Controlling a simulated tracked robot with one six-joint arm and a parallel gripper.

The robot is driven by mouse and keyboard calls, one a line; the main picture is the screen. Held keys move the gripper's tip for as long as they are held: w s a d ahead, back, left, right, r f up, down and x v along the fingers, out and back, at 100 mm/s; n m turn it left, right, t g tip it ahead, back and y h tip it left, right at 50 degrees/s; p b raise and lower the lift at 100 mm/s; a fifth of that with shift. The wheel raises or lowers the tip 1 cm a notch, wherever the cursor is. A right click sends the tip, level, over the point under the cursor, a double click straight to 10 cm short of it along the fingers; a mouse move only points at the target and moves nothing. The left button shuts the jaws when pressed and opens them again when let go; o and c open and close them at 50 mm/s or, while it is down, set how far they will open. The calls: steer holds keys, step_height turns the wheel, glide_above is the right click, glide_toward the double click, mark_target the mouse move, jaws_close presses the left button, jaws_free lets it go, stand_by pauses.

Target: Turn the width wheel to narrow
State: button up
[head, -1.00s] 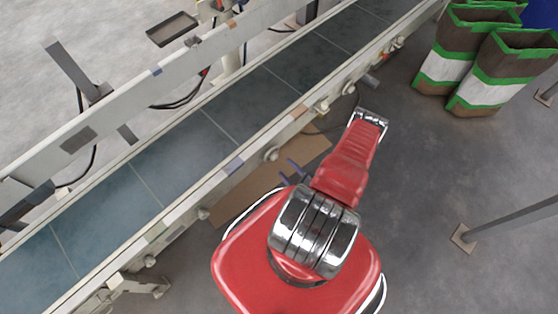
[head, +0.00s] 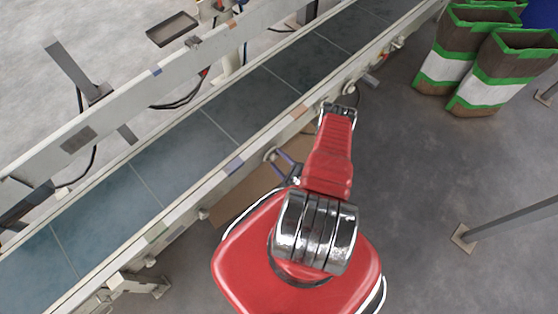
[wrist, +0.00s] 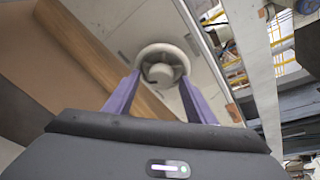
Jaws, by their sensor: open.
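In the wrist view a pale round wheel (wrist: 163,52) with a central hub is ahead of my gripper (wrist: 158,78). My gripper has two purple fingers, spread apart and empty between them. The wheel appears between and just beyond the fingertips; I cannot tell whether they touch it. In the head view the purple fingers of my gripper (head: 284,160) point toward the near rail of the conveyor. A small pale round knob (head: 269,154) on that rail is close to them; I cannot tell if it is the same wheel. My red arm hides part of the area. No width marking is readable.
The conveyor belt (head: 180,160) runs diagonally, with more round fittings along its near rail (head: 225,170). A brown cardboard sheet (head: 238,198) lies below the rail. Brown sacks with green and white bands (head: 510,70) stand at upper right. The floor at right is mostly open.

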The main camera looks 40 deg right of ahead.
steer(key=c, duration=1)
steer(key=shift+m, duration=0.3)
steer(key=shift+c, duration=0.2)
steer(key=m+y, duration=0.2)
steer(key=m, duration=0.1)
steer(key=shift+d+m, duration=0.15)
steer(key=shift+m, duration=0.15)
steer(key=m+y, duration=0.2)
steer(key=m, duration=0.1)
steer(key=shift+d+f, duration=0.1)
steer(key=shift+d, duration=0.05)
steer(key=m+y, duration=0.1)
steer(key=m, duration=0.1)
steer(key=m+y, duration=0.1)
steer(key=m, duration=0.2)
steer(key=m+t+y, duration=0.1)
steer(key=m, duration=0.2)
steer(key=shift+d+f, duration=0.25)
steer(key=shift+d, duration=0.05)
